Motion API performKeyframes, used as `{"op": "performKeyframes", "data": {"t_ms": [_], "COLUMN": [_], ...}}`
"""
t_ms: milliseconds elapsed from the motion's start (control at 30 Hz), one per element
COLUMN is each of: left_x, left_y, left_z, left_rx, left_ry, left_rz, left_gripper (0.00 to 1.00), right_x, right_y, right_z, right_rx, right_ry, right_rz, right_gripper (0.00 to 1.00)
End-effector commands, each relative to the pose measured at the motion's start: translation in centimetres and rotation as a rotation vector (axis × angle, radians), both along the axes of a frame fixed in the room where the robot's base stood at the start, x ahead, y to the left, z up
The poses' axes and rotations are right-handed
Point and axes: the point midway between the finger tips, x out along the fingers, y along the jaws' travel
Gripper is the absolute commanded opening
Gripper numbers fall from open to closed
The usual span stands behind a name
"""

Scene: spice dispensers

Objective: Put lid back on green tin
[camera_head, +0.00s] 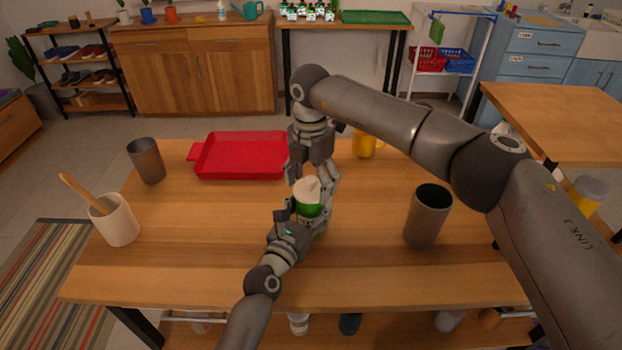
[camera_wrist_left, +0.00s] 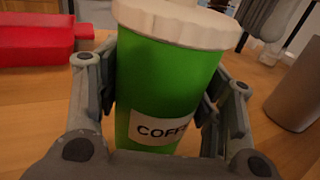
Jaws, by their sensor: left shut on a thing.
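The green tin (camera_head: 309,210) with a "COFFEE"-type label stands upright in my left gripper (camera_head: 305,222). In the left wrist view, the fingers press on both sides of the tin (camera_wrist_left: 165,85). The off-white lid (camera_head: 307,190) is on top of the tin, and its ridged edge (camera_wrist_left: 185,25) covers the tin's rim. I cannot tell if it is fully pressed down. My right gripper (camera_head: 313,182) hangs over the tin from above, its fingers spread on either side of the lid, with no clear contact.
A red tray (camera_head: 240,175) lies behind to the left. A grey-brown cup (camera_head: 427,215) stands to the right, a yellow mug (camera_head: 364,146) behind. A metal cup (camera_head: 147,160) and a white pot with a wooden tool (camera_head: 115,222) stand at left. The table's front is clear.

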Motion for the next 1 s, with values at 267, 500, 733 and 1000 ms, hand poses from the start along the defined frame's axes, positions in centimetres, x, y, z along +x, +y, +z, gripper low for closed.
{"op": "performKeyframes", "data": {"t_ms": [267, 500, 733, 1000], "left_x": [0.0, 0.0, 0.0, 0.0], "left_y": [0.0, 0.0, 0.0, 0.0], "left_z": [0.0, 0.0, 0.0, 0.0], "left_rx": [0.000, 0.000, 0.000, 0.000], "left_ry": [0.001, 0.001, 0.001, 0.001], "left_rz": [0.000, 0.000, 0.000, 0.000], "left_gripper": [0.18, 0.18, 0.18, 0.18], "right_x": [0.0, 0.0, 0.1, 0.1], "right_y": [0.0, 0.0, 0.1, 0.1], "right_z": [0.0, 0.1, 3.2, 8.9], "right_rx": [0.000, 0.000, 0.001, 0.001], "right_ry": [0.000, 0.000, -0.003, -0.002], "right_rz": [0.000, 0.000, 0.000, -0.001], "right_gripper": [0.92, 0.92, 0.92, 0.92]}}
